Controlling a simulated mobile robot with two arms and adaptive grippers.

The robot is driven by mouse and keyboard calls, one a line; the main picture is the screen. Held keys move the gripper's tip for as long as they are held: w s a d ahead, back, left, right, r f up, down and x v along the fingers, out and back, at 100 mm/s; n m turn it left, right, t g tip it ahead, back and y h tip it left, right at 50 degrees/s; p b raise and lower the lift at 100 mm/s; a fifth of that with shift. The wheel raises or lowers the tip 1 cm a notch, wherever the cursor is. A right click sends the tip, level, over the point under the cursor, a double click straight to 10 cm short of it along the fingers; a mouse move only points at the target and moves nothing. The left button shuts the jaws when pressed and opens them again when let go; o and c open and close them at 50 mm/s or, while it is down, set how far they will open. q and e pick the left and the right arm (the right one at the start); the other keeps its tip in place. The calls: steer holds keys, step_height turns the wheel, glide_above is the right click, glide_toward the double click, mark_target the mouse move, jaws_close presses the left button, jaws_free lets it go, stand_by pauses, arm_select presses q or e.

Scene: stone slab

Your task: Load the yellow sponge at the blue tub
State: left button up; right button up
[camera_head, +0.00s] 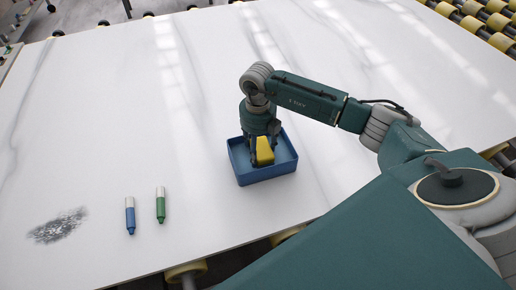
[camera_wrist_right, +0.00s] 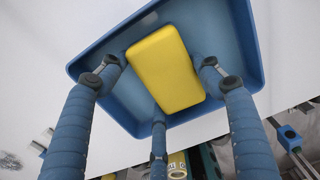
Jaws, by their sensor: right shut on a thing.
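The blue tub (camera_head: 267,176) is a shallow open box standing on the white slab; in the right wrist view its wall (camera_wrist_right: 252,50) surrounds the sponge on the visible sides. The yellow sponge (camera_head: 265,151) is a small block, tilted, within the tub's outline; it also shows in the right wrist view (camera_wrist_right: 163,66). My right gripper (camera_head: 264,146) reaches down over the tub and is shut on the sponge, with fingers on several sides of it. I cannot tell whether the sponge touches the tub floor. My left gripper is not in view.
A blue marker (camera_head: 130,217) and a green marker (camera_head: 160,206) lie on the white slab (camera_head: 90,120) left of the tub. A dark scribbled smudge (camera_head: 58,226) is at the far left. Yellow rollers (camera_head: 478,28) line the back right. The slab behind the tub is clear.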

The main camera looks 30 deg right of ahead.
mark_target(258, 149)
stand_by(0.3)
steer(key=shift+r+p, duration=2.35)
steer(key=shift+r, duration=1.15)
